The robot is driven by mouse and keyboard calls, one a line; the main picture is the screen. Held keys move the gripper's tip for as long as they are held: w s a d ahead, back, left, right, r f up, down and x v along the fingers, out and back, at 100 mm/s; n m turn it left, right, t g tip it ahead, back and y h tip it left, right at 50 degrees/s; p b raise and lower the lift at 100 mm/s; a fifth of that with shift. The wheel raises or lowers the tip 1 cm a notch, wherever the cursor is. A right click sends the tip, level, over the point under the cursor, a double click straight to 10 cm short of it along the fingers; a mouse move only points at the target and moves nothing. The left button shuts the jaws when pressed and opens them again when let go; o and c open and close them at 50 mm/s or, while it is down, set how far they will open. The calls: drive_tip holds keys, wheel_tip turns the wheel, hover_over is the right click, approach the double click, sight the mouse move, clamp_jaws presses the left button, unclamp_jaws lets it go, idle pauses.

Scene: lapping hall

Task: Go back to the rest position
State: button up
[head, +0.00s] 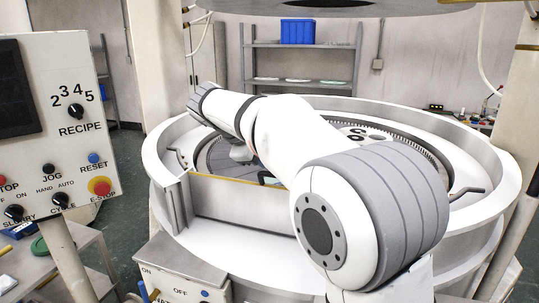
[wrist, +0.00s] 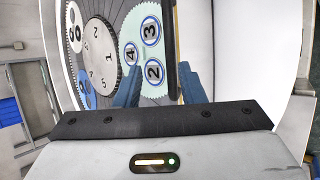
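My gripper (wrist: 160,82) shows in the wrist view with two blue fingers spread apart and nothing between them. It is over the lapping machine, facing its plate. Beyond the fingers lies a pale teal toothed carrier (wrist: 133,28) with round pieces numbered 2, 3 and 4 in blue rings. In the head view my arm reaches across the round white machine tub (head: 463,183). The arm hides much of the plate, and I cannot make out the fingers there.
A grey numbered hub (wrist: 100,42) sits beside the teal carrier. The tub's raised white wall surrounds the plate. A control panel (head: 55,140) stands close at left. A shelf (head: 300,45) with a blue bin (head: 298,32) stands behind.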

drive_tip(key=s+d+f+m+g+y, duration=0.25)
drive_tip(key=s+d+f+m, duration=0.35)
drive_tip(key=s+d, duration=0.55)
drive_tip(key=s+f+m+y, duration=0.2)
drive_tip(key=s+f, duration=0.4)
drive_tip(key=s, duration=0.3)
drive_tip(key=s+d+f+m+y, duration=0.1)
drive_tip(key=s+f+m, duration=0.3)
drive_tip(key=s, duration=0.6)
wheel_tip(320, 180, down, 3)
drive_tip(key=shift+r+y+b, duration=0.15)
drive_tip(key=shift+y+b, duration=0.3)
drive_tip(key=shift+y, duration=0.3)
drive_tip(key=shift+d, duration=0.15)
